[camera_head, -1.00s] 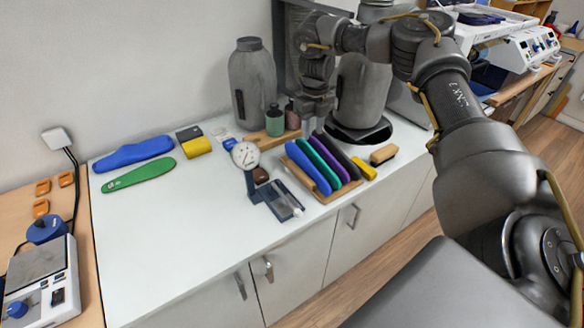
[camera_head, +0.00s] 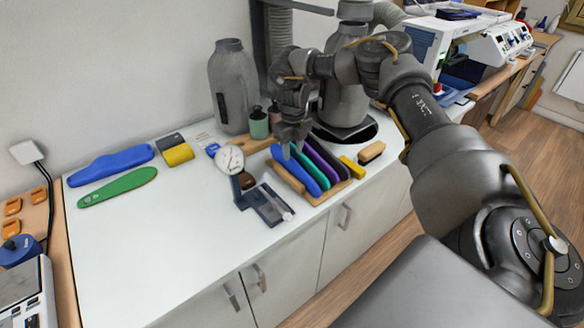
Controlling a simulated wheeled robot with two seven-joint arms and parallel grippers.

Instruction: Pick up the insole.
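Several insoles stand side by side in a wooden rack (camera_head: 318,199) on the white counter. From left to right they are a blue insole (camera_head: 303,176), a teal one (camera_head: 311,166), a purple one (camera_head: 322,163) and a dark one (camera_head: 331,154). My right gripper (camera_head: 293,150) points down at the rear upper end of the blue and teal insoles. Its fingertips look apart, with nothing clearly held; contact with an insole cannot be made out. A flat green insole (camera_head: 118,187) lies farther left on the counter. My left gripper is not in view.
A dial gauge (camera_head: 230,160) on a blue stand is close left of the rack. Bottles (camera_head: 259,123) and a tall grey cylinder (camera_head: 232,85) stand behind. A yellow block (camera_head: 352,167) and a brush (camera_head: 371,152) lie right. The counter's front left is clear.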

